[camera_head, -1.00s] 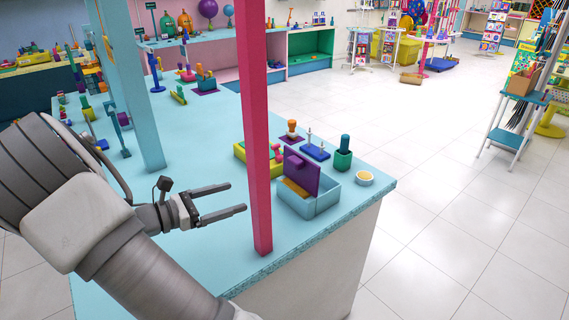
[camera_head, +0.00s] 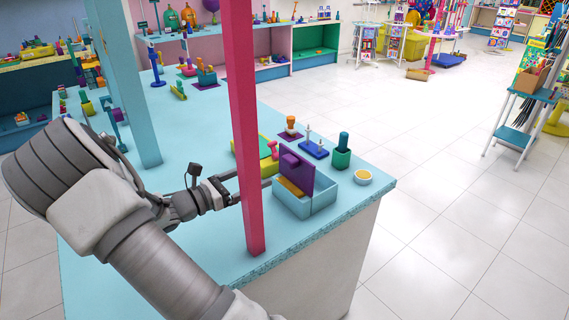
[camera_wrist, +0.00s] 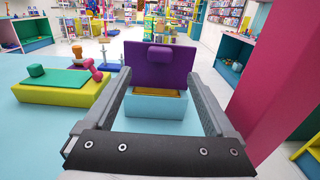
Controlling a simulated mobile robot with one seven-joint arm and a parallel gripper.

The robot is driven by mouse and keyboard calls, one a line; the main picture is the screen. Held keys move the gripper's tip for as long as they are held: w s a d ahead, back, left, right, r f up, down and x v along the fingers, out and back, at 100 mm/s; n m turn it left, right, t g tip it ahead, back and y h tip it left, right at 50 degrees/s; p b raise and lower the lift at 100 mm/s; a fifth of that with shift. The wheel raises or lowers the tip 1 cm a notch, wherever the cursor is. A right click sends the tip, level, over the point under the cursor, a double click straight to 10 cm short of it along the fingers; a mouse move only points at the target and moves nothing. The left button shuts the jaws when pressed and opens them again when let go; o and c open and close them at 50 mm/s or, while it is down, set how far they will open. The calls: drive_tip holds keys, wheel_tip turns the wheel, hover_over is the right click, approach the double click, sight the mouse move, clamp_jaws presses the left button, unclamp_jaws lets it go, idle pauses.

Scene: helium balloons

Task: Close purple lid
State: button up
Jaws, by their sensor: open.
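The purple lid (camera_head: 299,173) stands open and nearly upright on a light blue box (camera_head: 318,199) near the counter's front right corner. In the wrist view the purple lid (camera_wrist: 160,63) faces me, with a purple knob near its top edge. The light blue box (camera_wrist: 158,112) shows below it, with a yellowish-brown content inside. My gripper (camera_wrist: 158,88) is open, its fingers on either side of the box and lid in the picture; I cannot tell how far they are from it. In the head view my gripper is partly hidden behind the pink post.
A pink post (camera_head: 245,130) rises close to my gripper, at the right in the wrist view. A yellow block with a green top (camera_wrist: 60,88) and a pink-red piece lies left of the box. A green holder (camera_head: 342,157) and a small bowl (camera_head: 363,177) stand right of it.

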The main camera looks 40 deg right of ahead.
sight(285, 163)
drive_tip(key=d, duration=0.6)
drive_tip(key=s+d, duration=0.1)
drive_tip(key=d, duration=0.3)
clamp_jaws()
